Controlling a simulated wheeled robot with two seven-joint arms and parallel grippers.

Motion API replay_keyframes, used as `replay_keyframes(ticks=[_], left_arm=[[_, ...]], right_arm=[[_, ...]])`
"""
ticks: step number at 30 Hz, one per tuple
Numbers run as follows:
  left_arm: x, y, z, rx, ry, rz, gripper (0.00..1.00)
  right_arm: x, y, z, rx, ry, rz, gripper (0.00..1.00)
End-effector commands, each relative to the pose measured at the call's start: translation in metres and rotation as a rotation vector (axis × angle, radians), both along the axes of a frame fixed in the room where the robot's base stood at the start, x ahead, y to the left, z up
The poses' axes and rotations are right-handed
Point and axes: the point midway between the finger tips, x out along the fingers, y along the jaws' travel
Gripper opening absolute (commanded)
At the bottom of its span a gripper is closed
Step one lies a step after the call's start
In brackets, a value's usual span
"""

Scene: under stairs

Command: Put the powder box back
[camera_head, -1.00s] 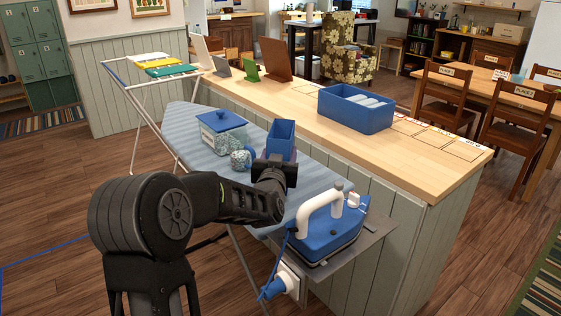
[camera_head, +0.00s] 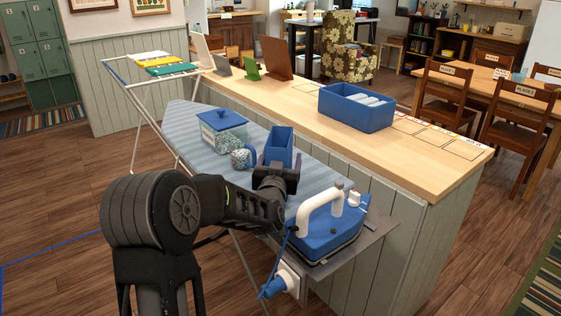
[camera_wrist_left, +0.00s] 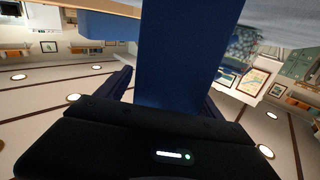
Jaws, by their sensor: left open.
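A tall blue open-topped box (camera_head: 279,145), which I take to be the powder box, stands upright on the striped ironing board (camera_head: 186,122), near the wooden counter. My left gripper (camera_head: 277,172) is open at the near side of this box. In the left wrist view the blue box (camera_wrist_left: 180,60) fills the space between the two spread fingers of my gripper (camera_wrist_left: 172,90). Whether the fingers touch it I cannot tell. The box's base is partly hidden by the gripper. My right gripper is not in view.
A blue-and-white iron (camera_head: 328,225) stands at the board's near end. The wooden counter (camera_head: 400,150) holds a blue bin (camera_head: 356,108); its near right end is clear.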

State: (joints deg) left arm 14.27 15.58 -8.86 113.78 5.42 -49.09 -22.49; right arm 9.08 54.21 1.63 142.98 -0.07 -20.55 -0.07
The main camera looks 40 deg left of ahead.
Motion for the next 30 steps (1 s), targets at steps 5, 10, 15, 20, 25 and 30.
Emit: replay_keyframes(ticks=[5, 10, 15, 20, 25, 30], left_arm=[[-0.007, -0.004, -0.001, -0.001, 0.000, -0.001, 0.77], [-0.029, -0.016, -0.001, -0.001, 0.000, 0.000, 0.77], [-0.060, -0.033, -0.001, -0.002, -0.001, -0.001, 0.77], [-0.087, -0.047, -0.001, 0.000, -0.001, 0.000, 0.77], [-0.103, -0.055, -0.001, 0.000, -0.001, 0.001, 0.77], [-0.106, -0.057, -0.001, 0.000, 0.000, 0.001, 0.77]], right_arm=[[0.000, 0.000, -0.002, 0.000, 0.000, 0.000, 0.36], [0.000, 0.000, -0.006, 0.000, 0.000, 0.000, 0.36], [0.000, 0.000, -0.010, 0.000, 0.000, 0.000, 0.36], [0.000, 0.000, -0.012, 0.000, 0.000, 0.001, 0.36], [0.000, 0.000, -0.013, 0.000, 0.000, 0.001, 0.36], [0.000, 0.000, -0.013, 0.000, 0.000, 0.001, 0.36]])
